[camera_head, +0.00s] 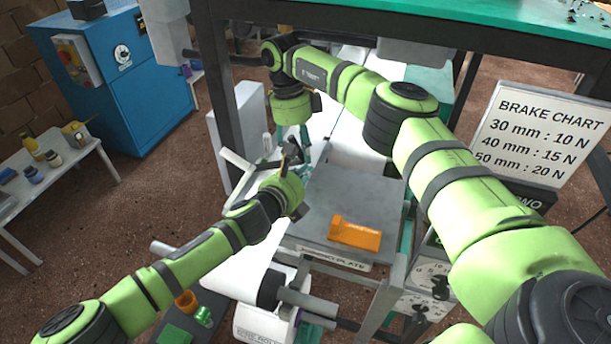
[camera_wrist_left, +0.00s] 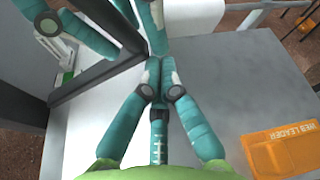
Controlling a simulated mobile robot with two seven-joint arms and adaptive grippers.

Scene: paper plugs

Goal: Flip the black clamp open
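A dark bar, which looks like the black clamp (camera_wrist_left: 95,80), runs diagonally at the upper left of the left wrist view, above the grey plate. My left gripper (camera_wrist_left: 160,78) has its teal fingers drawn together close to the bar's upper end; whether they touch it I cannot tell. In the head view my left gripper (camera_head: 291,155) is at the plate's far left corner, hiding most of the clamp. My right gripper (camera_head: 267,150) hangs just beyond it, pointing down. Teal fingers at the top of the left wrist view seem to be the right gripper's; their opening is unclear.
The grey splicing plate (camera_head: 342,200) carries an orange web leader packet (camera_head: 355,233) at its front right. A dark frame post (camera_head: 219,90) stands left of the grippers. White web runs behind the plate. A brake chart sign (camera_head: 548,135) stands at right.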

